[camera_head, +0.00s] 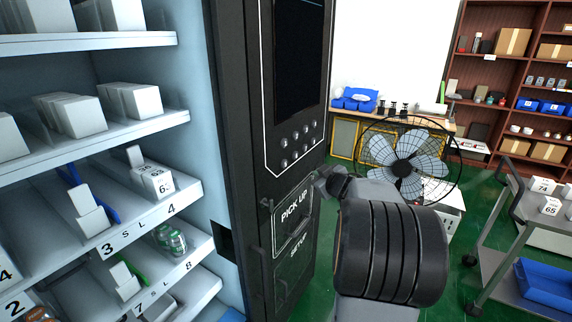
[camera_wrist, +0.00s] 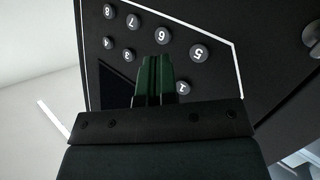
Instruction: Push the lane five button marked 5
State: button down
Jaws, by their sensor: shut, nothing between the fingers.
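The button marked 5 (camera_wrist: 199,53) is a round grey button on the black panel in the wrist view, where its digit appears upside down. My gripper (camera_wrist: 154,62) is shut and empty. Its green-lit fingers appear just below button 6 (camera_wrist: 164,34) and to the lower left of button 5. The fingers do not cover button 5; contact with the panel cannot be told. In the head view the button rows (camera_head: 294,147) sit above the pick-up door, digits too small to read.
The vending machine's pick-up door (camera_head: 293,215) is below the buttons. Shelves with white boxes (camera_head: 75,113) stand at left. A fan (camera_head: 403,165) and a grey cart (camera_head: 525,215) stand at right. Green floor shows between machine and cart.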

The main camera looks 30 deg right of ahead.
aim_at(284, 164)
jog(key=shift+s+d+f+y, duration=0.1)
jog(key=shift+d+f+y, duration=0.05)
jog(key=shift+d+y, duration=0.15)
jog(key=w+a+b, duration=0.2)
jog(key=w+a, duration=0.2)
jog(key=w, duration=0.3)
jog(key=shift+w+a, duration=0.15)
jog(key=shift+w, duration=0.25)
jog(key=shift+w+a, duration=0.35)
jog(key=shift+w, duration=0.35)
dwell(3.0)
jog(key=shift+s+p, duration=0.15)
jog(key=shift+p, duration=0.15)
jog(key=shift+s+d, duration=0.35)
jog(key=shift+s, duration=0.25)
